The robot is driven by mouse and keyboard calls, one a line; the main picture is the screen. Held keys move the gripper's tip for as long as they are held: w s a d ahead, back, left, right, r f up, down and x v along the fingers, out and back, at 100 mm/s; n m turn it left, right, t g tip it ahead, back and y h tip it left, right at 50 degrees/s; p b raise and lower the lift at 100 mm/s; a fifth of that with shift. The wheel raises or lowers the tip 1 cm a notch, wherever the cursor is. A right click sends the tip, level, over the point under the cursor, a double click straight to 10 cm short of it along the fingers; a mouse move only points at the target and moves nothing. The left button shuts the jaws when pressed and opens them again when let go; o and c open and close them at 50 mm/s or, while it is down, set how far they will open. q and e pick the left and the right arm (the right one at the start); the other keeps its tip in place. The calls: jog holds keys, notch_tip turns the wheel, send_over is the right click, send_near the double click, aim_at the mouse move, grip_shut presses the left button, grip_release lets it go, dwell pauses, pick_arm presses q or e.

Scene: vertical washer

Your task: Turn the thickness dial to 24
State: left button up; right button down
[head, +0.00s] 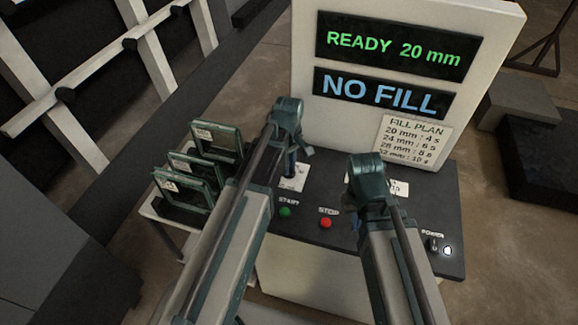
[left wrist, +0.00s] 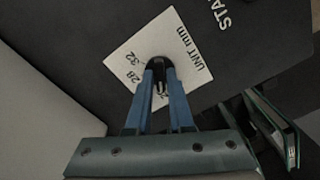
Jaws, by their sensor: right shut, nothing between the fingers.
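The thickness dial, a black knob (left wrist: 157,66) on a white plate (left wrist: 122,58) marked "UNIT mm", shows in the left wrist view. The display (head: 398,50) reads "READY 20 mm".
A second display (head: 380,95) reads "NO FILL", above a fill plan card (head: 412,140). A green START button (head: 285,212), red STOP button (head: 325,223) and POWER switch (head: 432,244) sit on the dark panel. Several panels stand in a rack (head: 180,213) at left.

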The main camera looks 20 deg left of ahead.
pick_arm(q)
grip_shut()
jog(key=m, duration=0.4)
jog(key=shift+m, duration=1.8)
jog(key=o, duration=0.5)
grip_release()
jog(key=shift+r, duration=0.15)
pick_arm(e)
jog(key=shift+r, duration=0.1)
